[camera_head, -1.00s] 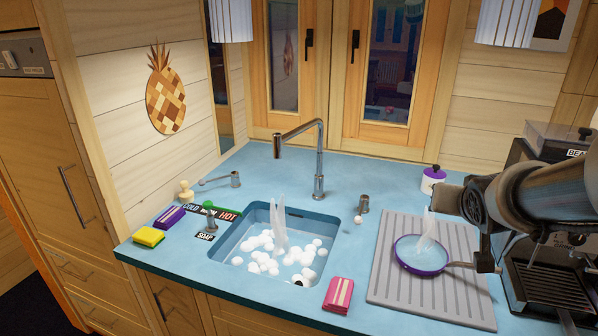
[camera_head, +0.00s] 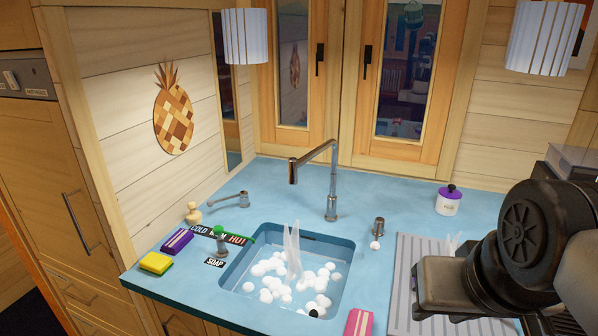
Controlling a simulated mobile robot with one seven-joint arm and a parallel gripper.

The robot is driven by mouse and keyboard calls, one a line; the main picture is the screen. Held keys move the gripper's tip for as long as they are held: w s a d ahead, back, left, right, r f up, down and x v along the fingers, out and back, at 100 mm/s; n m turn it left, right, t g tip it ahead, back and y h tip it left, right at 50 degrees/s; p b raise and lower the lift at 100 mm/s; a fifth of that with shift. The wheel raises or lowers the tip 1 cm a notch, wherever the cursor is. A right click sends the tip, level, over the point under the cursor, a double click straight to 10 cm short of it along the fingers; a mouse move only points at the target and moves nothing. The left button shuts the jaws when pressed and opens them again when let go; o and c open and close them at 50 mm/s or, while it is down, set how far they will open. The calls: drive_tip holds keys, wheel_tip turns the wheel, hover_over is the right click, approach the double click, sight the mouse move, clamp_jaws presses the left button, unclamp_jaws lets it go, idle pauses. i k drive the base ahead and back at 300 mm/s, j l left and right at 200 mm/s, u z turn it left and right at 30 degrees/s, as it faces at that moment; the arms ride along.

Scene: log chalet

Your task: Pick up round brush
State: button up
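A small beige knobbed object (camera_head: 193,213) stands at the back left of the blue counter, against the wood wall; it looks like the round brush, with a rounded knob on top and a wider base. It is small in the picture, so its bristles cannot be made out. My arm (camera_head: 520,250) fills the lower right, far from it across the sink. The fingers of my gripper do not show, so I cannot see whether they hold anything.
The sink (camera_head: 240,275) holds water and white foam balls. A tall faucet (camera_head: 332,180) rises behind the sink. A pink sponge (camera_head: 358,323) lies right of it.

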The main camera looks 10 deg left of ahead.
sight(193, 218)
drive_tip(key=i+j, duration=0.1)
drive_tip(key=j, duration=0.6)
drive_tip(key=i+j, duration=0.1)
drive_tip(key=j, duration=0.55)
drive_tip(key=i+j, duration=0.1)
drive_tip(key=j, duration=0.6)
drive_tip(key=i+j, duration=0.1)
drive_tip(key=j, duration=0.6)
drive_tip(key=i+j, duration=0.1)
drive_tip(key=j, duration=0.55)
